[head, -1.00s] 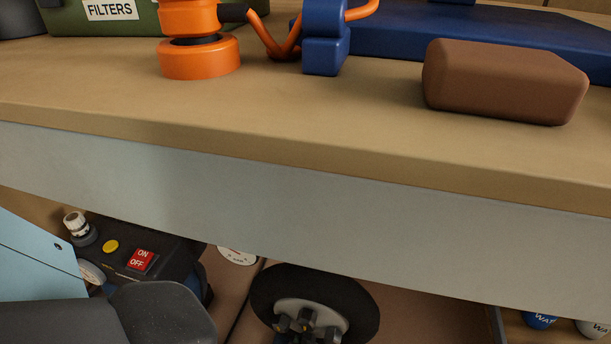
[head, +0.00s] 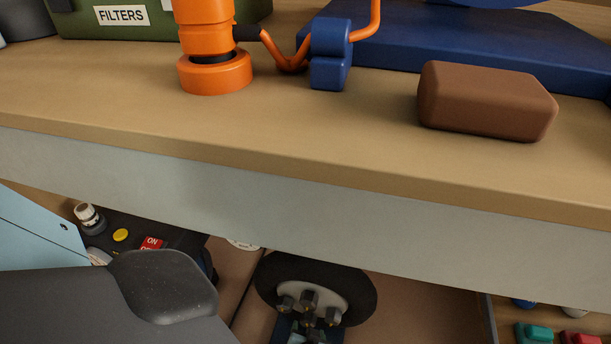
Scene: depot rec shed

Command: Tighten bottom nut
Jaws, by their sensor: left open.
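A black-tyred wheel (head: 358,292) with a pale hub shows below the bench, in the lower middle of the head view. Several dark metal nuts (head: 333,316) stand out from its hub. The lowest part of the hub is partly covered and cut by the picture's bottom edge, so the bottom nut is not clear. Dark blue and teal parts show just below the nuts; I cannot tell what they are. My grey left arm enters from the lower left, left of the wheel. Its gripper's fingertips cannot be made out clearly. My right gripper is not in view.
The bench's pale front panel (head: 250,205) hangs above the wheel. On top are an orange tool (head: 215,74), a blue clamp-like piece (head: 330,50) and a brown block (head: 485,100). A device with a red ON/OFF switch (head: 151,243) sits behind my arm. Bottles and coloured items stand lower right.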

